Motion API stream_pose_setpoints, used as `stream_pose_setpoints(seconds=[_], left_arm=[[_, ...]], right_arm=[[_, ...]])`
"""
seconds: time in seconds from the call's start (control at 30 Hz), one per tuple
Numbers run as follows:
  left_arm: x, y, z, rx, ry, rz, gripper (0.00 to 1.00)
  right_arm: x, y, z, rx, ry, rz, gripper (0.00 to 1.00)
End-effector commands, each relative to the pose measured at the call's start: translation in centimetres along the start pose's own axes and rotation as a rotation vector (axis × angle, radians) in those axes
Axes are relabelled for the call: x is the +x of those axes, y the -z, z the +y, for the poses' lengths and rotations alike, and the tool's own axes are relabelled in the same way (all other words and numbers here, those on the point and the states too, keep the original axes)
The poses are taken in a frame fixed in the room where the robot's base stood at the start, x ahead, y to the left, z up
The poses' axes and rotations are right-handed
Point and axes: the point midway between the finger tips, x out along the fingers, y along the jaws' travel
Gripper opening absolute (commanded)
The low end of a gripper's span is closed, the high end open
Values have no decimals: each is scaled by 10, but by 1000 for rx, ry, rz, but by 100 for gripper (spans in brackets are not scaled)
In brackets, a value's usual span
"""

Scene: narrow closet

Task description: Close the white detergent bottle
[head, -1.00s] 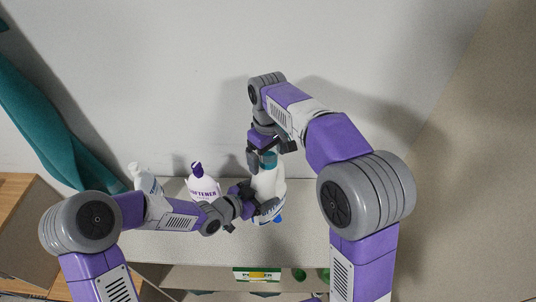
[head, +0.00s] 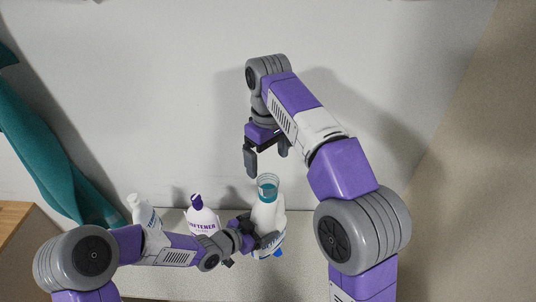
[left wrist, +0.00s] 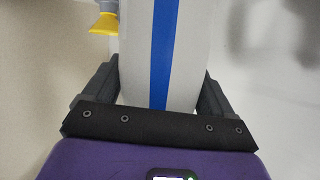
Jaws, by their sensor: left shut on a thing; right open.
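The white detergent bottle (head: 268,215) stands on the shelf, with a teal cap (head: 267,187) at its top. The cap appears to sit on the neck; how tightly cannot be told. My left gripper (head: 264,243) is shut on the lower part of the bottle. In the left wrist view the white body with a blue stripe (left wrist: 165,50) fills the space between the fingers. My right gripper (head: 266,162) is open and empty, just above the cap and apart from it, fingers pointing down.
A white softener bottle (head: 202,220) with a purple cap stands left of the detergent bottle. Another white bottle (head: 142,212) stands farther left, partly behind my left arm. A yellow piece (left wrist: 104,20) shows beside the held bottle. The wall (head: 400,80) rises close behind.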

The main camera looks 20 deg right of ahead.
Motion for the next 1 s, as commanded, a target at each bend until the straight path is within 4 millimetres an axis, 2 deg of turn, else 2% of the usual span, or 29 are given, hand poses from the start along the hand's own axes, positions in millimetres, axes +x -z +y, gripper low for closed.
stream_pose_setpoints(seconds=[0.4, 0.43, 0.5, 0.53, 0.77, 0.87, 1.0], left_arm=[[0, -2, 0, 2, -1, -4, 0], [0, -2, 0, 2, -1, -4, 87], [0, -1, 0, 2, -1, -3, 97], [0, -1, 0, 1, -1, -3, 100], [-1, 0, 0, 0, 0, -1, 100], [-10, 0, -1, 0, 2, -1, 100], [-33, 0, -1, 1, 3, -1, 100]], right_arm=[[-6, 0, 0, 0, 0, -1, 97], [-6, 0, 0, 0, 0, -1, 97], [-6, 0, 0, 0, 0, -1, 97], [-6, 0, 0, 0, 0, -1, 97], [-6, 0, 0, 0, 0, -1, 97], [-6, 0, 0, 0, 0, -1, 97], [-6, 0, 0, 0, 0, -1, 97]])
